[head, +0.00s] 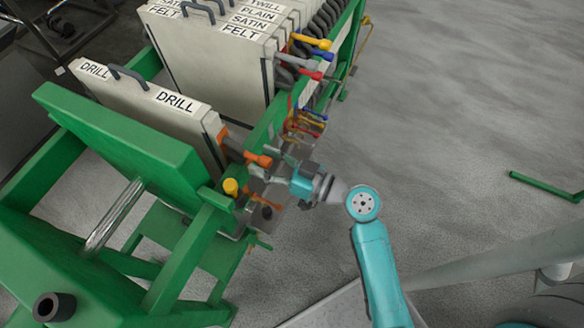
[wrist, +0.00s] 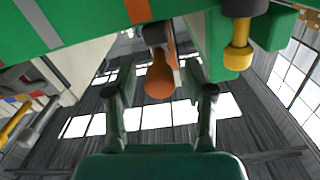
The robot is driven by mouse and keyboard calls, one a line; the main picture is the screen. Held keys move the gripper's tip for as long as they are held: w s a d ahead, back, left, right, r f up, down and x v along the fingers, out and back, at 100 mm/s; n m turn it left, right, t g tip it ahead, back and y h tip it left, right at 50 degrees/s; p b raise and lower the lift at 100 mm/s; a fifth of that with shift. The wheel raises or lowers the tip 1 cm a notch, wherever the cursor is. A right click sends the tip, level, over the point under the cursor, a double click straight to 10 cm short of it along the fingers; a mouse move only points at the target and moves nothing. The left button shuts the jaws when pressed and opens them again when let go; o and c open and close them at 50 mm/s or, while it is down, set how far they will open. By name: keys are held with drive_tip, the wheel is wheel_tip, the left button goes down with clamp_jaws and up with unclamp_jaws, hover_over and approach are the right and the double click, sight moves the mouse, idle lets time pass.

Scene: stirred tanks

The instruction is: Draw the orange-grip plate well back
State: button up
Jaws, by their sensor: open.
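The orange grip (head: 258,160) sticks out from the side of the plate labelled DRILL (head: 140,103), which hangs upright in the green press frame. In the wrist view the orange grip (wrist: 160,80) lies ahead, between the two fingers. My gripper (head: 282,172) is open beside the grip in the head view. In the wrist view my gripper (wrist: 160,98) has a finger on either side of it, with visible gaps. I cannot tell how far the grip reaches between the pads.
A pack of pale plates (head: 215,50) marked FELT, SATIN and others hangs behind, with blue, yellow, red and grey grips. A green end block (head: 130,140) stands at left. A yellow knob (head: 231,187) sits close to my gripper. The floor at right is mostly clear.

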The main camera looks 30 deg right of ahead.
drive_tip(key=v, duration=1.2)
drive_tip(key=shift+a, duration=0.1)
idle(0.6)
